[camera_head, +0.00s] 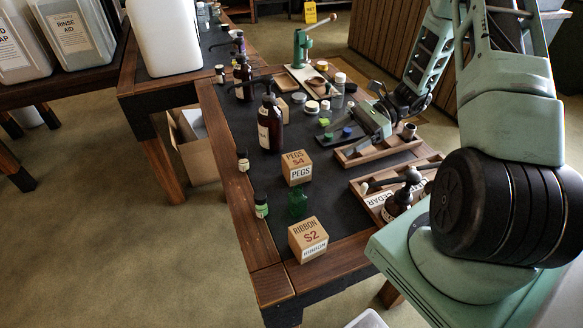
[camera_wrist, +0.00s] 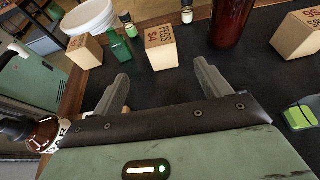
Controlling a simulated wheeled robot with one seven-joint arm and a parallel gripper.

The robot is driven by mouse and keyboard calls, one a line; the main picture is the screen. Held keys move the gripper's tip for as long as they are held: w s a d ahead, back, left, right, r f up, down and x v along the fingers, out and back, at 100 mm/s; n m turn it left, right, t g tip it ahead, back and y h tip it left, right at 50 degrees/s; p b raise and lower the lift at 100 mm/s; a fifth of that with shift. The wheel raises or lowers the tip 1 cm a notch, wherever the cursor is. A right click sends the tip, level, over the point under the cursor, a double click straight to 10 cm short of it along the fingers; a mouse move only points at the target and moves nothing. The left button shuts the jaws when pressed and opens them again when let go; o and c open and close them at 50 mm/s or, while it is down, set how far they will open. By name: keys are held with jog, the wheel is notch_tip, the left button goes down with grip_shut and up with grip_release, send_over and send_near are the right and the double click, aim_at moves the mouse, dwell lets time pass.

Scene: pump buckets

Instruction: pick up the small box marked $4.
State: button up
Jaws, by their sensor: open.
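The small box marked $4 (camera_head: 296,168) is a tan cube labelled PEGS, standing on the dark table top between an amber pump bottle (camera_head: 270,124) and a green glass bottle (camera_head: 298,202). In the wrist view the $4 box (camera_wrist: 161,47) stands upright ahead of my gripper (camera_wrist: 162,72), beyond the fingertips and between their lines. My gripper is open, its two grey fingers apart with nothing between them. In the head view my gripper (camera_head: 345,122) is to the right of and behind the box, partly hard to make out among small items.
A similar RIBBON box marked $2 (camera_head: 308,239) stands near the front edge. In the wrist view, another box (camera_wrist: 298,36) is at right, the amber bottle (camera_wrist: 231,20) is right of the $4 box and the green bottle (camera_wrist: 120,48) left. Wooden trays (camera_head: 377,151) lie at right.

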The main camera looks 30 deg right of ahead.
send_near(285, 170)
jog(key=shift+s+p+x, duration=0.1)
jog(key=shift+p+x, duration=0.15)
jog(key=shift+x, duration=0.35)
jog(key=shift+s+p+x, duration=0.15)
jog(key=shift+p+x, duration=0.05)
jog(key=shift+x, duration=0.45)
jog(key=shift+p+x, duration=0.5)
jog(key=shift+x, duration=2.55)
jog(key=shift+w+r, duration=0.1)
jog(key=shift+w, duration=0.05)
jog(key=shift+c, duration=0.3)
jog(key=c, duration=1)
